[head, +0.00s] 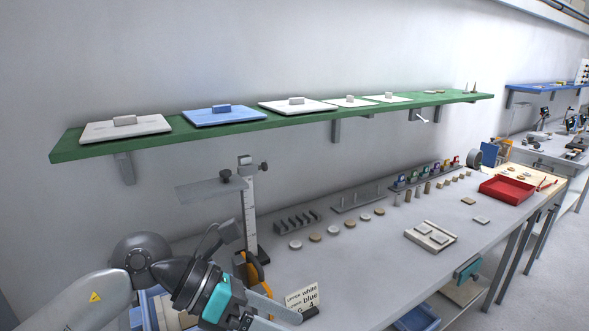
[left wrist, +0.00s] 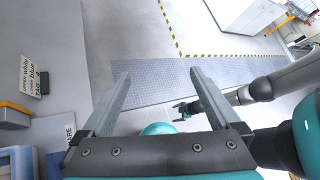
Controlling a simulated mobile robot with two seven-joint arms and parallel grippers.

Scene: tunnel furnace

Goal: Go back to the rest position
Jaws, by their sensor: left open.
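The workbench (head: 370,265) carries rows of small discs, a stand (head: 250,215) and a red tray (head: 507,189). A green shelf (head: 230,131) with several plates runs along the wall above. The label card (left wrist: 34,77) is left of the fingers in the left wrist view. Open floor (left wrist: 135,40) lies beyond.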

